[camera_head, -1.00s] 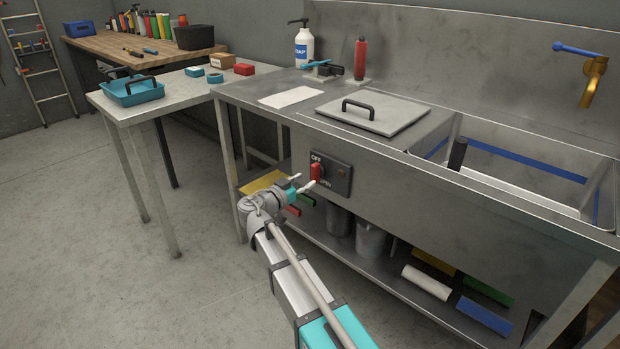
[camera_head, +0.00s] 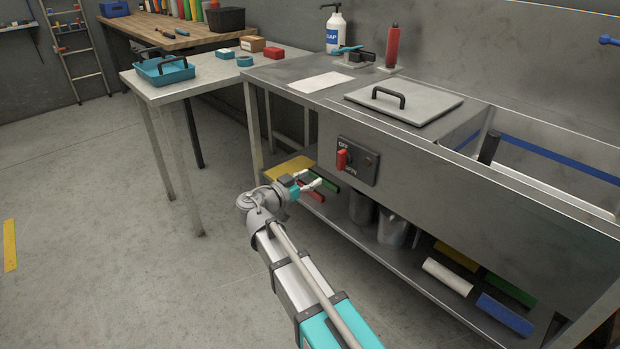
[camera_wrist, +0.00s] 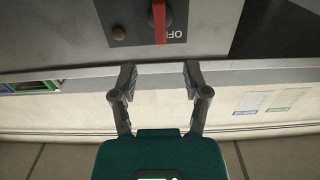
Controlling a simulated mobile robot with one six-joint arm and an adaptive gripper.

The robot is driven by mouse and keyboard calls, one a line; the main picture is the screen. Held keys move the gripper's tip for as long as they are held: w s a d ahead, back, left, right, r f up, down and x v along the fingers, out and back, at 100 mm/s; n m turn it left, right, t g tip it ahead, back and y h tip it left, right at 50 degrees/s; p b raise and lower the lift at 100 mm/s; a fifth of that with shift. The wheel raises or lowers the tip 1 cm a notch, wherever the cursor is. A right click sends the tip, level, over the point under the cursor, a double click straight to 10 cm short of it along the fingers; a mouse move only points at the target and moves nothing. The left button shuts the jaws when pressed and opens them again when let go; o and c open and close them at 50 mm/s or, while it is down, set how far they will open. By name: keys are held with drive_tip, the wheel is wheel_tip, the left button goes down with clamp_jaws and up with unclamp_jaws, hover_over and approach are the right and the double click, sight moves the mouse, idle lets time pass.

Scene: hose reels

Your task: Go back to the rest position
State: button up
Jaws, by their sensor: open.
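My gripper (camera_head: 311,182) is open and empty. It is in front of the metal sink bench, a little below and to the left of the switch panel, and apart from it. In the wrist view, its two fingers (camera_wrist: 159,80) are spread with nothing between them. The red switch handle (camera_head: 342,159) sits on the dark panel (camera_head: 362,168) on the bench front. In the wrist view, the red handle (camera_wrist: 160,22) shows at the top, beyond the fingertips.
The sink bench (camera_head: 450,184) fills the right side, with a lower shelf of cloths, blocks and grey containers (camera_head: 392,231). A side table (camera_head: 205,89) holds a teal tray (camera_head: 163,70). Open floor (camera_head: 110,220) lies to the left.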

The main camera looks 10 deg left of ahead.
drive_tip(key=s+d+f+n+g+y, duration=0.15)
drive_tip(key=d+f+g, duration=0.3)
drive_tip(key=d, duration=0.55)
drive_tip(key=s+d+f+n+g, duration=0.1)
drive_tip(key=s+d+f+g, duration=0.1)
drive_tip(key=d+f+g, duration=0.5)
drive_tip(key=s+d+f+n+g+y, duration=0.3)
drive_tip(key=s+d+f+n+y, duration=0.3)
drive_tip(key=s+d+y, duration=0.55)
wheel_tip(320, 180, up, 37)
drive_tip(key=s+d+h+p, duration=0.1)
drive_tip(key=h+p, duration=0.1)
drive_tip(key=p, duration=3.6)
drive_tip(key=shift+s+d+m, duration=0.15)
drive_tip(key=shift+d+m, duration=0.2)
